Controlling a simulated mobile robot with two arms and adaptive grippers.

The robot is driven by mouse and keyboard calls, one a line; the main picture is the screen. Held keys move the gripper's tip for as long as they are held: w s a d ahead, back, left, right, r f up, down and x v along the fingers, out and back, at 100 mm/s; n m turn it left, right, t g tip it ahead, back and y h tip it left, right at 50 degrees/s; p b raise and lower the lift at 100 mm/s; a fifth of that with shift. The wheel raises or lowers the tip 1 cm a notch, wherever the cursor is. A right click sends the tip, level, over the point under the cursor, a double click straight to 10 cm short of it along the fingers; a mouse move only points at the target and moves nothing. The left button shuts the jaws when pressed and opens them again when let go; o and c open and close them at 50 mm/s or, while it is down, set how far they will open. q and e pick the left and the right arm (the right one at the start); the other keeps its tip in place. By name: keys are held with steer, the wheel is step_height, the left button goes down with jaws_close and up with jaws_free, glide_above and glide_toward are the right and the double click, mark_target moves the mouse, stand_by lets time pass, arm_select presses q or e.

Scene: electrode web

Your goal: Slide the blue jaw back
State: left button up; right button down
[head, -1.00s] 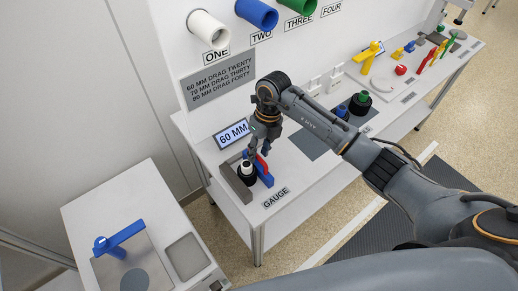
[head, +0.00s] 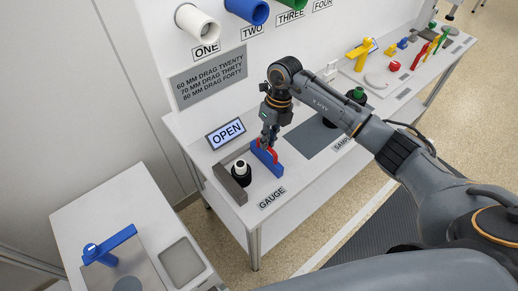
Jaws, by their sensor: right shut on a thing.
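The blue jaw (head: 265,164) of the gauge stands on the white bench, with a red handle on top. My right gripper (head: 268,144) is shut on the red handle, from above. To the left is the gauge's grey jaw (head: 231,187). A black spool with a white top (head: 240,172) stands upright between the two jaws, beside the grey jaw. A gap shows between the spool and the blue jaw. The gauge display (head: 227,134) reads OPEN. My left gripper is not in view.
A dark mat (head: 312,136) lies right of the gauge, with a green-topped spool (head: 357,95) behind my right arm. A lower side table (head: 75,215) with a blue lever (head: 110,245) is at left. Coloured tubes stick out of the wall above the bench.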

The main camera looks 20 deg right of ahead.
steer(key=shift+w+d+r, duration=0.1)
steer(key=shift+d, duration=0.05)
steer(key=c, duration=1.4)
jaws_free()
steer(key=shift+d, duration=0.15)
steer(key=v, duration=1.2)
